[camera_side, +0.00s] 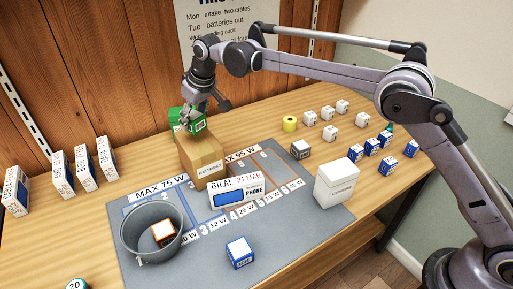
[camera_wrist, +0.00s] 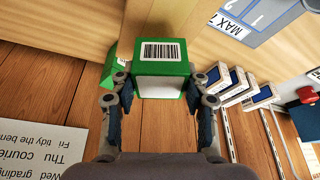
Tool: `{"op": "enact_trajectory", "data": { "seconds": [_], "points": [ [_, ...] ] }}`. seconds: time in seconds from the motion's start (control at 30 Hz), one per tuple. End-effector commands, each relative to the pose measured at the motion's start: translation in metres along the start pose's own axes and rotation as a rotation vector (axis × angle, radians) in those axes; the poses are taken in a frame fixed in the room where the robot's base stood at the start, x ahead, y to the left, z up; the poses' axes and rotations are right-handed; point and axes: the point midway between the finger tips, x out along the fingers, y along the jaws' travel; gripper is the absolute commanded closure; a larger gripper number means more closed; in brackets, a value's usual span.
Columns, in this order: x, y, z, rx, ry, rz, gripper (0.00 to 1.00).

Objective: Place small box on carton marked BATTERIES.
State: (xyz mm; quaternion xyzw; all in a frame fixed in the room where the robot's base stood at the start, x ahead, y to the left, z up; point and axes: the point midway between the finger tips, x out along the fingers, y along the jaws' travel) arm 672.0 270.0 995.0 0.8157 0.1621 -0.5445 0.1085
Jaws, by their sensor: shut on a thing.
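A small green box with a white face and a barcode shows between the fingers of my gripper (camera_wrist: 160,78) in the wrist view (camera_wrist: 161,50). In the side view my gripper (camera_side: 190,117) is shut on this green box (camera_side: 199,125), at the top of the tan carton marked BATTERIES (camera_side: 203,160). I cannot tell whether the box touches the carton's top. The carton stands upright at the back of the grey mat (camera_side: 290,233).
A grey bucket (camera_side: 137,252) holds an orange-and-white box. A phone box marked BILAL (camera_side: 236,191) stands in front of the carton. A white carton (camera_side: 336,183) is at right. Boxes stand at far left (camera_side: 84,168); several small cubes (camera_side: 371,147) sit at right.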

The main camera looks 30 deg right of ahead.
Motion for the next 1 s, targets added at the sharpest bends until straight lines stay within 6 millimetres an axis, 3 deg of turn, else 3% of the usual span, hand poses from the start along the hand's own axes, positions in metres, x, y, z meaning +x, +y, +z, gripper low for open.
{"op": "enact_trajectory", "data": {
  "seconds": [0.3, 0.73, 0.77, 0.8, 1.0],
  "points": [
    [0.034, 0.000, 0.014, 0.000, 0.000, 0.000, 0.86],
    [0.039, 0.000, 0.016, 0.001, 0.000, 0.000, 0.86],
    [0.039, 0.000, 0.016, 0.001, 0.000, 0.000, 0.45],
    [0.039, 0.000, 0.016, 0.000, 0.000, 0.000, 0.34],
    [0.039, 0.000, 0.016, 0.000, 0.000, 0.000, 0.31]
  ]
}}
